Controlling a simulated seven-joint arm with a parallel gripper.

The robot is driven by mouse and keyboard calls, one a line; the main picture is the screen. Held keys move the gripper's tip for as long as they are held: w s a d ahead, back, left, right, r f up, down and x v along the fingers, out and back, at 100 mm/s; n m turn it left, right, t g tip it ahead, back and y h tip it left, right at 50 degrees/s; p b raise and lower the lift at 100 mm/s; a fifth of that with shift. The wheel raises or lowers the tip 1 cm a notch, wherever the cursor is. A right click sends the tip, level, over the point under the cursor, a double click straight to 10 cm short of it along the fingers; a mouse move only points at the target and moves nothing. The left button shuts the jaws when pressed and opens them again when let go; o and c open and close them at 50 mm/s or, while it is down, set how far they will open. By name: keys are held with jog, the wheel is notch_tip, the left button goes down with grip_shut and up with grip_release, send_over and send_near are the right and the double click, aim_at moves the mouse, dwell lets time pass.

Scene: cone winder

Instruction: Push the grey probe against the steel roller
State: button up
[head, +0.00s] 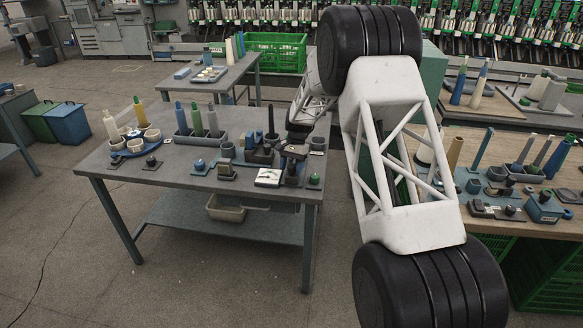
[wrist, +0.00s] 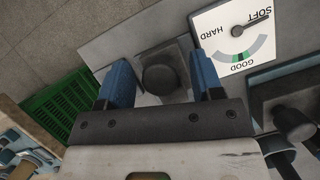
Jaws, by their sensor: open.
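My gripper (wrist: 160,70) is open, with a blue finger on each side of a dark round knob (wrist: 159,78) on a dark grey block. The knob looks like part of the grey probe, but I cannot be sure. It sits between the fingers, with gaps visible on both sides. A white gauge card (wrist: 232,52) lies beside the right finger; its needle points toward SOFT. In the head view my gripper (head: 292,152) is low over the front right of the grey table, and the gauge card (head: 268,177) is to its left. I cannot pick out the steel roller.
Another dark knob (wrist: 294,122) on a block stands right of my gripper. The grey table (head: 150,184) carries a green button (head: 314,179), knobbed blocks and a tray of cones (head: 197,124). A green crate (wrist: 64,110) stands on the floor.

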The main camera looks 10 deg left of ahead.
aim_at(293, 161)
jog(key=shift+c, duration=0.2)
grip_shut()
jog(key=shift+w, duration=1.65)
jog(key=shift+o, duration=0.2)
grip_release()
jog(key=v, duration=0.7)
jog(key=shift+w+r, duration=0.2)
jog(key=shift+r, duration=0.15)
jog(key=shift+d+r, duration=0.1)
jog(key=shift+r, duration=0.05)
